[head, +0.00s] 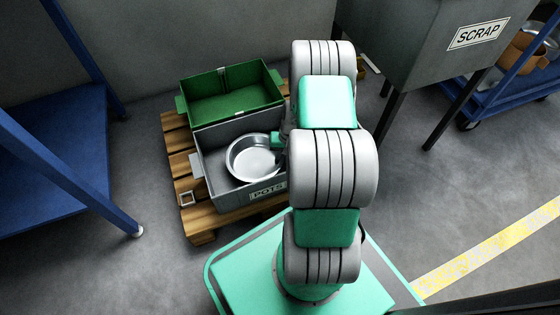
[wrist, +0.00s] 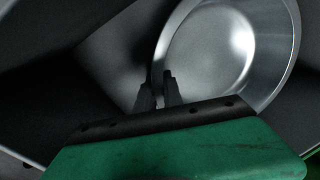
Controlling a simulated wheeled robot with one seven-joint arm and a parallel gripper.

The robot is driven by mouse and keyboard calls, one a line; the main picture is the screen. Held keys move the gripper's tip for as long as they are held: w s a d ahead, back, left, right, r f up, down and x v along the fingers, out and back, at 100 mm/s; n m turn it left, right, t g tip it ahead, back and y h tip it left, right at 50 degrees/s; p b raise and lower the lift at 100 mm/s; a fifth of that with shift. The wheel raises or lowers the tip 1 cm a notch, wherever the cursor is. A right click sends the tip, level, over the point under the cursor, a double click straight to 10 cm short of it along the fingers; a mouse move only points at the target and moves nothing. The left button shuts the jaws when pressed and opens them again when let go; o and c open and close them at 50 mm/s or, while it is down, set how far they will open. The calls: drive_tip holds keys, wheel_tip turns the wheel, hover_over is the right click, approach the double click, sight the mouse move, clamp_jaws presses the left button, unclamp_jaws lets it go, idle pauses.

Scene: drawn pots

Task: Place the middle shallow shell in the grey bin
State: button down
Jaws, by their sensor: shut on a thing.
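A shallow silver metal shell (head: 256,158), round with a flared rim, is inside or just over the grey bin (head: 213,175) labelled POTS. Whether it touches the bin floor I cannot tell. In the wrist view the shell (wrist: 215,45) fills the upper right, its bowl side facing the camera. My gripper (wrist: 160,88) is shut on the shell's rim, with its dark fingers at the near left edge of it. In the head view my arm hides the right part of the bin and most of the gripper.
A green bin (head: 232,95) stands behind the grey one on a wooden pallet (head: 180,150). A grey SCRAP container (head: 425,40) on legs is at the upper right. Blue racks stand at left and far right. Open floor lies left of the pallet.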

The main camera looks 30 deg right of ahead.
drive_tip(key=c, duration=1.5)
unclamp_jaws()
